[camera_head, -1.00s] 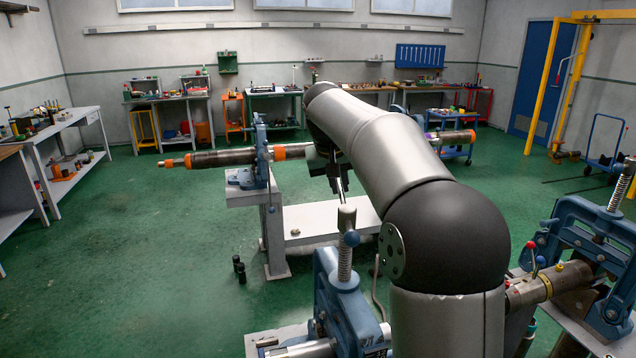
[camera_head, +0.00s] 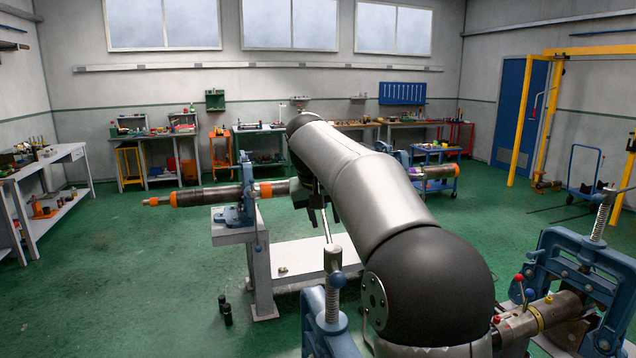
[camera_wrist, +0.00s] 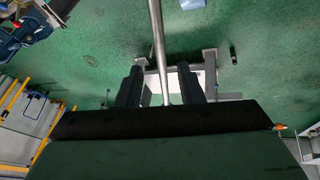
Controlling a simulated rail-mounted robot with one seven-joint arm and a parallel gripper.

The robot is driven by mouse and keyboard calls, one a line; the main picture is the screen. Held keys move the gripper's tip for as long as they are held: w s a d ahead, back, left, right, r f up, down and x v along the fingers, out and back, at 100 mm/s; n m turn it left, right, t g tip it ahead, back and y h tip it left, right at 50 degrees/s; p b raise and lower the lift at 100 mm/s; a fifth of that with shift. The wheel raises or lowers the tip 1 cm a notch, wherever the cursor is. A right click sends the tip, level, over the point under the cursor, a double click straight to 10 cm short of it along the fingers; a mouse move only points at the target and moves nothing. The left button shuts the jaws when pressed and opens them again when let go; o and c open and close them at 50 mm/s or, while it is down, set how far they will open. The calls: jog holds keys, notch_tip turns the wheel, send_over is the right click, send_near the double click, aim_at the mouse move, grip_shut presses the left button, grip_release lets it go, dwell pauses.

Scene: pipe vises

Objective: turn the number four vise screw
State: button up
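A blue vise (camera_head: 325,325) stands at the bottom centre of the head view, with an upright threaded screw and a thin steel bar (camera_head: 326,228) through its head. No number is readable on it. My gripper (camera_head: 320,212) is at the bar's far upper end. In the wrist view a steel rod (camera_wrist: 158,45) runs between the two dark fingers of my gripper (camera_wrist: 160,72), with a visible gap on each side. The gripper looks open around the rod. My arm hides part of the vise.
A second blue vise (camera_head: 246,190) holds a pipe with orange bands on a grey stand. A third blue vise (camera_head: 540,262) with a clamped pipe stands at the right. Open floor lies to the left.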

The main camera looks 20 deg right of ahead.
jog(key=p+v, duration=0.1)
jog(key=v, duration=1.4)
jog(key=shift+r, duration=0.2)
jog(key=shift+s+a, duration=0.1)
jog(key=shift+s, duration=0.05)
